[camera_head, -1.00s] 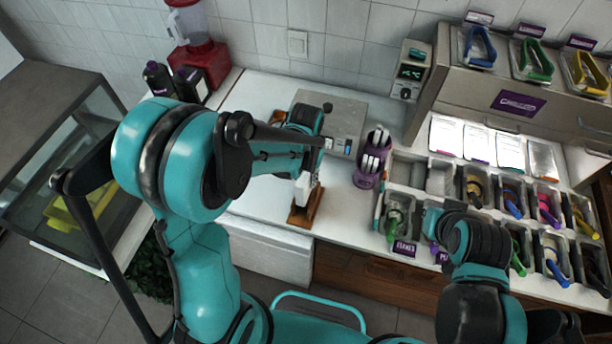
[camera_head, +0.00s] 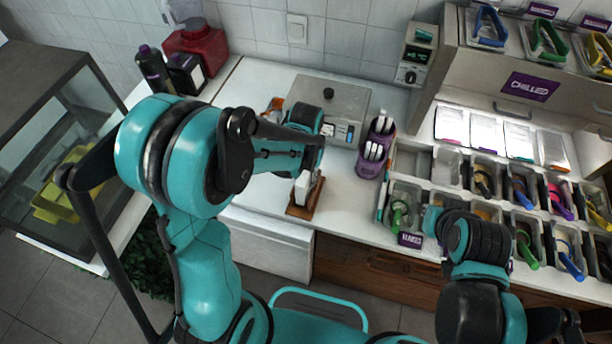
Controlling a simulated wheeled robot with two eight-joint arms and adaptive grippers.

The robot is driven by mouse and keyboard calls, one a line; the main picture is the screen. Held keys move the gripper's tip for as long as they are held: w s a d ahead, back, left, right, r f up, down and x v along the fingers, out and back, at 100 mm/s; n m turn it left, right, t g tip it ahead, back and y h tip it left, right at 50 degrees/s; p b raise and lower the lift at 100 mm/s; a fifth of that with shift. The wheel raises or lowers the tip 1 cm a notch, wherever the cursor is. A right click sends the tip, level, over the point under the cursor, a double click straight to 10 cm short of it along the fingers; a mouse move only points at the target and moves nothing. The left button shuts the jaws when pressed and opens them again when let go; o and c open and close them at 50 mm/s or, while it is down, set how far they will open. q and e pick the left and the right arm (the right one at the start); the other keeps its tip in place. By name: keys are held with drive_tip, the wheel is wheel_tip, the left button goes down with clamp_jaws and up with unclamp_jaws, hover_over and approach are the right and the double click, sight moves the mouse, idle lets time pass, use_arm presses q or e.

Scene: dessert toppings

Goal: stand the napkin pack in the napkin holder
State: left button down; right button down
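The white napkin pack (camera_head: 301,189) is upright, low at the wooden napkin holder (camera_head: 303,212), near the counter's front edge. I cannot tell whether it rests fully on the holder's base or is slightly above it. My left arm reaches over from the left. My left gripper (camera_head: 311,171) is at the top of the pack, mostly hidden behind the arm's links, so its fingers are not clear. My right gripper (camera_head: 434,218) is by the front of the topping bins, small and largely hidden by its own arm.
A purple cup dispenser (camera_head: 376,150) stands right of the holder. Behind is a grey metal box with a lid (camera_head: 330,98). Topping bins with coloured tongs (camera_head: 520,190) fill the right. A glass case (camera_head: 60,150) stands at left. Some white counter (camera_head: 345,195) is bare beside the holder.

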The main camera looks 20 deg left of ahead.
use_arm(q)
drive_tip(key=c, duration=1.2)
unclamp_jaws()
drive_tip(key=shift+r, duration=0.1)
wheel_tip(320, 180, up, 12)
drive_tip(key=shift+f, duration=0.1)
drive_tip(key=shift+s+a+f+n+t+b, duration=0.1)
drive_tip(key=shift+s+a+f+t+b, duration=0.65)
drive_tip(key=shift+s+t+b, duration=0.7)
drive_tip(key=shift+s+a+f+n+t+b, duration=0.1)
drive_tip(key=shift+s+a+f+t+b, duration=0.7)
drive_tip(key=shift+s, duration=1.2)
drive_tip(key=shift+s+a+f+n+t+b, duration=0.1)
drive_tip(key=shift+s+a+f+t+b, duration=0.6)
drive_tip(key=shift+s+t+b, duration=0.85)
